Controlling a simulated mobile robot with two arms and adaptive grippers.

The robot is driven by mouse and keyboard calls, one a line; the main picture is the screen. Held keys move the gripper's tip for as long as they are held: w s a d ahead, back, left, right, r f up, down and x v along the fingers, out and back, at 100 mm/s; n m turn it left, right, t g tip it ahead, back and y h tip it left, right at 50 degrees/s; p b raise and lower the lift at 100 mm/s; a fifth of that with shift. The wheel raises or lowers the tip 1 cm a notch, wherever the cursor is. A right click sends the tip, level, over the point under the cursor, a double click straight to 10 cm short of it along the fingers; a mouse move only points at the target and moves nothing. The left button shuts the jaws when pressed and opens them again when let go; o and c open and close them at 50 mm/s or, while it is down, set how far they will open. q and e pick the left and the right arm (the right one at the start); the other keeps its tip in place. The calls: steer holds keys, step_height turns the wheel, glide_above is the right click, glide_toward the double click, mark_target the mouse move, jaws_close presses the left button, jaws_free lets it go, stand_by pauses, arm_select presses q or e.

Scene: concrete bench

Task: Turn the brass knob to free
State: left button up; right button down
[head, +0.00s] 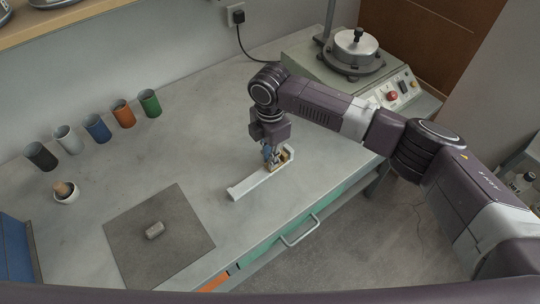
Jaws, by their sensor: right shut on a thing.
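The brass knob (284,157) shows as a small yellow-gold patch at the right end of a white bracket (249,183) on the bench. My right gripper (272,160) reaches down to it from above and is shut on it. The fingers hide most of the knob, so its angle and any markings cannot be read. My left gripper is not in view.
The grey bench (200,140) is mostly clear around the bracket. Several coloured cups (97,128) line the back. A machine (355,50) stands at the back right.

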steer(key=n+p, duration=0.1)
steer(key=n, duration=0.4)
steer(key=shift+n, duration=0.4)
stand_by(0.3)
steer(key=c, duration=1.9)
jaws_free()
steer(key=shift+c, duration=0.2)
step_height(320, 180, up, 12)
